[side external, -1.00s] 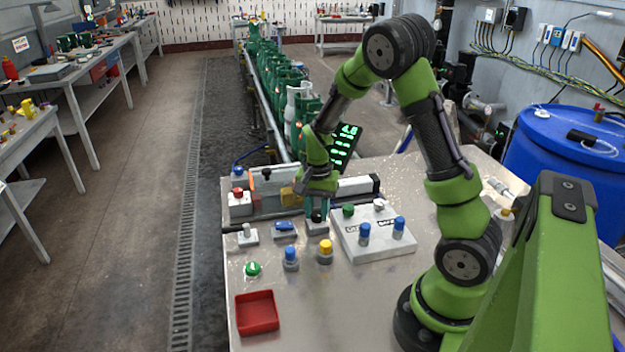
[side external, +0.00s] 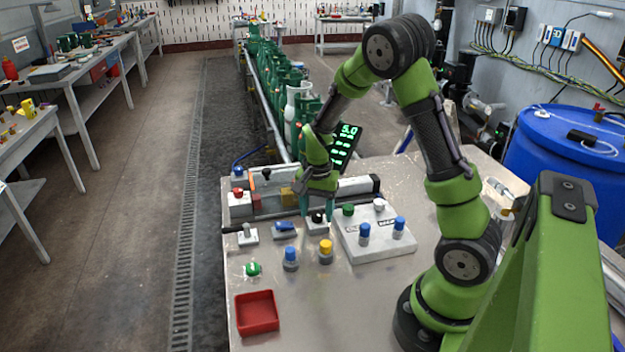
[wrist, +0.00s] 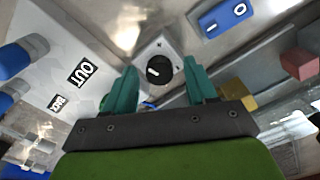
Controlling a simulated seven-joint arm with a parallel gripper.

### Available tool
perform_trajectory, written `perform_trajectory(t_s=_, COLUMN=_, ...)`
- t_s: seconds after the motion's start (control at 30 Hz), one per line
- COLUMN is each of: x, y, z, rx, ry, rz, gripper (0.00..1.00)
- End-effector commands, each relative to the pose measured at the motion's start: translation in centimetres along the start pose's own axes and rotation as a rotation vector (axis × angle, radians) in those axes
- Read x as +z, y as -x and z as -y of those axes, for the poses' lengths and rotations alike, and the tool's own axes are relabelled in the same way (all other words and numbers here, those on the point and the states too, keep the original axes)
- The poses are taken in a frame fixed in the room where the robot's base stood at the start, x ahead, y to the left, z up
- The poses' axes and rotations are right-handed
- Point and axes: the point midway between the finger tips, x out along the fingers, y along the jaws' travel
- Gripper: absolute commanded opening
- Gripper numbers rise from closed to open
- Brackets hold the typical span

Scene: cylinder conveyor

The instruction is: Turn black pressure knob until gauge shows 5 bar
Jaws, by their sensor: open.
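The black pressure knob (wrist: 159,70) has a white pointer mark and sits on a small light block in the wrist view. In the side view the knob (side external: 317,216) is partly hidden by my fingers. My gripper (wrist: 160,68) points down over it, with its two teal fingers spread open on either side of the knob and a gap visible on each side. My gripper (side external: 317,208) is low over the block in the side view. The dark display (side external: 348,140) behind it has green digits; the top line reads 5.0. The lower lines are too small to read.
A light panel (side external: 360,247) with blue, green and white knobs stands right of the black knob. A blue switch (side external: 285,228), yellow knob (side external: 326,246) and blue knob (side external: 291,253) are close by. A red tray (side external: 257,312) lies in front. Green cylinders (side external: 270,65) line the conveyor.

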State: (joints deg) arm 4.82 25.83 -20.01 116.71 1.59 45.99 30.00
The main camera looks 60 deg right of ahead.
Motion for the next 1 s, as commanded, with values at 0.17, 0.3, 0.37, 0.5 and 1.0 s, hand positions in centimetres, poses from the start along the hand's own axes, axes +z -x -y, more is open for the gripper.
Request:
perform_trajectory(t_s=0.17, x=0.0, y=0.9, z=0.1, rx=-0.002, ry=0.000, rz=0.000, gripper=0.56)
perform_trajectory(t_s=0.3, x=0.0, y=3.5, z=0.1, rx=-0.006, ry=0.001, rz=-0.003, gripper=0.56)
perform_trajectory(t_s=0.37, x=0.0, y=4.9, z=0.2, rx=-0.007, ry=0.002, rz=-0.003, gripper=0.56)
perform_trajectory(t_s=0.5, x=0.0, y=8.4, z=0.1, rx=-0.007, ry=0.000, rz=-0.003, gripper=0.56)
perform_trajectory(t_s=1.0, x=0.0, y=16.6, z=0.0, rx=-0.001, ry=0.000, rz=0.000, gripper=0.56)
